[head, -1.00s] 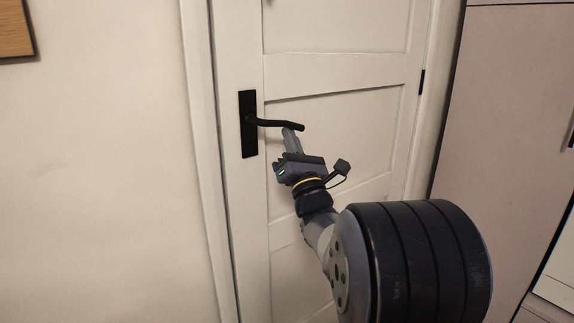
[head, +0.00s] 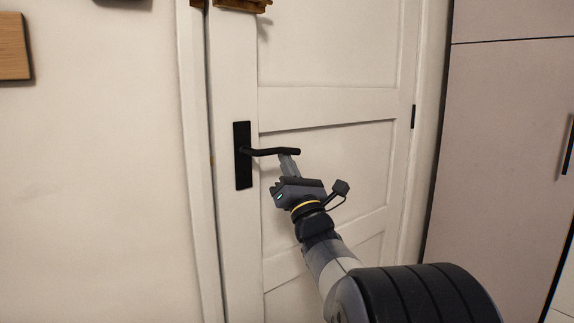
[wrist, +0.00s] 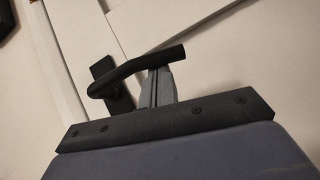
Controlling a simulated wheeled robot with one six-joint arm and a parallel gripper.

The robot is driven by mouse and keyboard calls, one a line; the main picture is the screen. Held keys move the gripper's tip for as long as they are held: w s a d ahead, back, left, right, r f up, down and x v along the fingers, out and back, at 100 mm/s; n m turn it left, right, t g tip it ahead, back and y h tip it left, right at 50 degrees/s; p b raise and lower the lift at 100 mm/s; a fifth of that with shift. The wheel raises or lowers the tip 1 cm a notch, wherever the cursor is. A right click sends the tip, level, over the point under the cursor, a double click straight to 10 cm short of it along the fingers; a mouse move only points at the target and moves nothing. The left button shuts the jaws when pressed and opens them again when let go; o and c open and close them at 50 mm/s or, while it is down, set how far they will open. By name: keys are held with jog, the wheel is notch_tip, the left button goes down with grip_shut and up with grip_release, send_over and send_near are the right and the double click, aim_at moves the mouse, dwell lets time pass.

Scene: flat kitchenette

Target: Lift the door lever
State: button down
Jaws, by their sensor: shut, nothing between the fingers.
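The black door lever (head: 272,152) sticks out to the right from a black backplate (head: 242,170) on the white door (head: 330,105). It stands about level in the head view. My gripper (head: 287,163) is shut and empty, with its fingertips right under the lever's outer part.
A wooden board (head: 14,48) hangs on the bare wall at left. A wooden piece (head: 243,5) shows at the door's top edge. A tall beige cupboard (head: 497,130) stands at right. A dark gap runs along the door's left edge by the frame.

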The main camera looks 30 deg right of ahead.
jog(key=v, duration=1.1)
jog(key=shift+w+r, duration=0.1)
jog(key=x, duration=1)
jog(key=shift+w+r, duration=0.2)
jog(key=shift+w, duration=0.1)
jog(key=a+f+m+g+h+p, duration=0.1)
jog(key=m+h+p, duration=0.1)
jog(key=m+p, duration=0.2)
jog(key=a+f+m+g+h+p, duration=0.1)
jog(key=m+g+h+p, duration=0.1)
jog(key=p, duration=0.5)
jog(key=a+f+m+g+h+p, duration=0.1)
jog(key=a+f+m+h+p, duration=0.1)
jog(key=m+p, duration=0.3)
jog(key=shift+s+f+m+h+p, duration=0.15)
jog(key=shift+s+m+h+p, duration=0.2)
jog(key=shift+h+p, duration=0.5)
dwell(1.0)
